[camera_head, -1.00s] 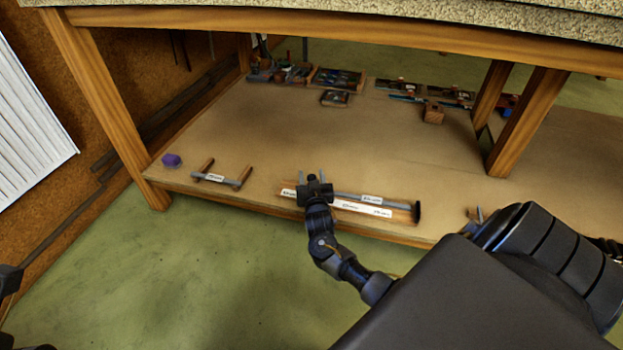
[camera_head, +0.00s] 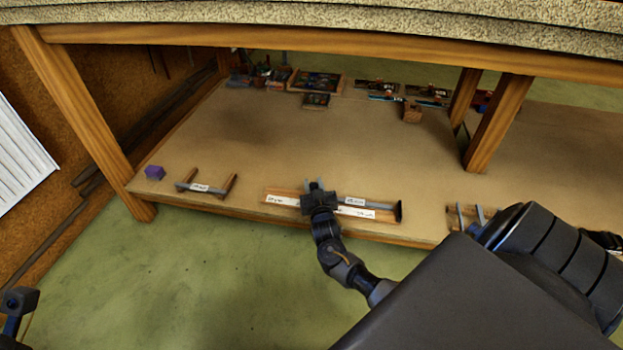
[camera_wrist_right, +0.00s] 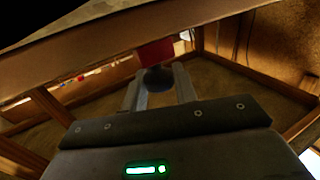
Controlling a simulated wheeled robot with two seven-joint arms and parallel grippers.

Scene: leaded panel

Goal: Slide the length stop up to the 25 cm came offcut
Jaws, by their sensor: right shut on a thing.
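A wooden measuring board (camera_head: 285,192) with white label strips lies near the front edge of the low shelf. A grey bar (camera_head: 375,203) with a small label, which looks like the came offcut, lies along it, its right end at a black end block (camera_head: 399,211). My right gripper (camera_head: 318,193) is over the board, left of the bar's visible part, and hides the length stop in the head view. In the right wrist view its fingers are shut on a dark round knob (camera_wrist_right: 158,79) by a red block (camera_wrist_right: 156,52), apparently the length stop. Contact with the bar is hidden.
A rack with a labelled grey bar (camera_head: 200,188) and a purple block (camera_head: 155,172) stand to the left. Another rack (camera_head: 462,215) is to the right. Several trays and tools (camera_head: 316,82) are at the back. Table legs (camera_head: 500,120) flank the shelf; its middle is clear.

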